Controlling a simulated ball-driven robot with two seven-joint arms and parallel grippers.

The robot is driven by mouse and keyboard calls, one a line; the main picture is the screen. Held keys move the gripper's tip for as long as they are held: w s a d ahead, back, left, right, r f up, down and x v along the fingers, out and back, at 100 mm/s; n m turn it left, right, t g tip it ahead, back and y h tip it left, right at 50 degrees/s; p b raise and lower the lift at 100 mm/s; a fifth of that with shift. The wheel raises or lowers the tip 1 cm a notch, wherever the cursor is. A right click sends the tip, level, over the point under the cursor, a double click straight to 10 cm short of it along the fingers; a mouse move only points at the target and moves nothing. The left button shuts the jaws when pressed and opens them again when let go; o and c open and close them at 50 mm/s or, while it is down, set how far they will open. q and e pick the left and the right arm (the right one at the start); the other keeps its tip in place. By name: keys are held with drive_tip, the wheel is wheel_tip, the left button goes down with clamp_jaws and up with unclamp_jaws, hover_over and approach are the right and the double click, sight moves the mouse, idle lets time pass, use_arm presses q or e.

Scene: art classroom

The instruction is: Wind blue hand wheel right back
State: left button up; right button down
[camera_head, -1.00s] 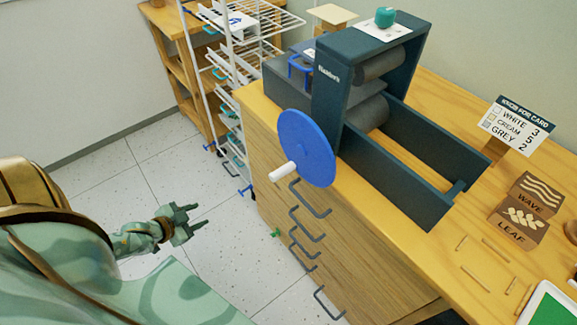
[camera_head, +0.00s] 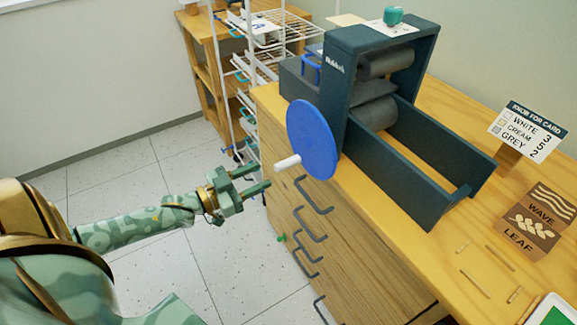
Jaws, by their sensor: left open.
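The blue hand wheel (camera_head: 314,138) is a flat disc on the left side of the dark press (camera_head: 345,95), which stands on the wooden cabinet top. Its white handle (camera_head: 288,162) sticks out toward the left from the wheel's lower left part. My left gripper (camera_head: 262,178) is open and empty, just left of the white handle and slightly below it, with its fingers pointing right toward the handle. A gap shows between the fingertips and the handle. My right gripper is not in view.
Grey drawer handles (camera_head: 313,197) stick out from the cabinet front below the wheel. A white wire rack (camera_head: 250,80) stands behind my left gripper. A card sign (camera_head: 522,130) and stamp blocks marked wave (camera_head: 543,205) and leaf (camera_head: 527,232) are on the right.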

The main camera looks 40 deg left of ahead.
sight(276, 169)
use_arm(q)
drive_tip(key=b+x, duration=0.2)
drive_tip(key=x, duration=0.6)
drive_tip(key=shift+w+f+b, duration=0.15)
drive_tip(key=shift+w+b, duration=0.1)
drive_tip(key=shift+b, duration=0.05)
drive_tip(key=shift+w+d, duration=0.2)
drive_tip(key=shift+w, duration=0.15)
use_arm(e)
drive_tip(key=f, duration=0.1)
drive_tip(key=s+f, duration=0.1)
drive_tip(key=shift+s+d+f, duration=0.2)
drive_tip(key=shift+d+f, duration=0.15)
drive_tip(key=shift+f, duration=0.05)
use_arm(q)
clamp_jaws()
